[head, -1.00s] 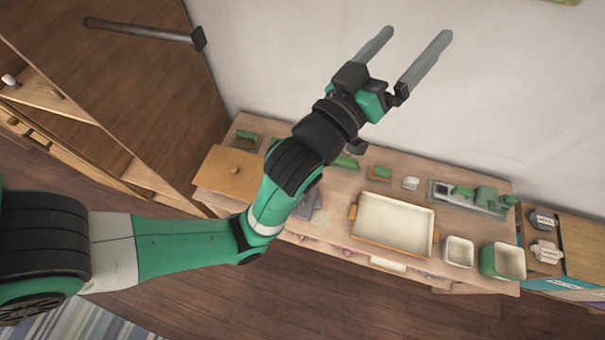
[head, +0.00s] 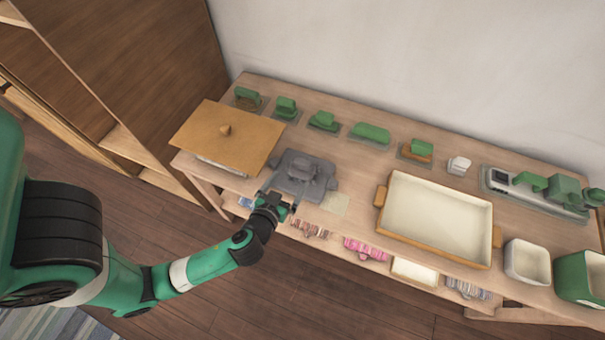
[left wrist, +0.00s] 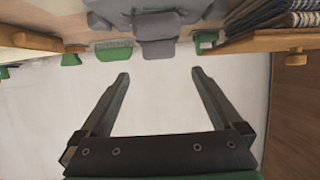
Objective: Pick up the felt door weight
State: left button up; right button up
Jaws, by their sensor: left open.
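The felt door weight looks like the grey, lumpy piece (head: 304,171) near the front edge of the table, left of the white tray. It also shows at the top of the left wrist view (left wrist: 155,27), cut off by the frame edge. My left gripper (head: 283,190) is at the table's front edge, just in front of the grey piece. In the left wrist view its two fingers (left wrist: 161,75) are spread with nothing between them, and the grey piece lies beyond their tips. My right gripper is not in view.
A wooden board with a knob (head: 227,140) lies left of the grey piece. Several green-handled tools stand along the back, including a green block (head: 371,132). A cream tray with wooden handles (head: 440,222) is to the right. Folded textiles (head: 365,248) sit on the shelf below.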

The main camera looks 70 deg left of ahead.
aim_at(301, 165)
pick_arm(q)
jog(key=b+x, duration=0.1)
jog(key=x, duration=0.5)
jog(key=shift+w, duration=0.1)
jog(key=shift+w+a+f, duration=0.2)
jog(key=shift+a, duration=0.1)
jog(key=b+x, duration=0.1)
jog(key=x, duration=0.3)
jog(key=shift+w+a+f+b, duration=0.1)
jog(key=shift+w+a+b, duration=0.05)
jog(key=shift+w+b, duration=0.15)
jog(key=shift+s, duration=0.1)
grip_shut()
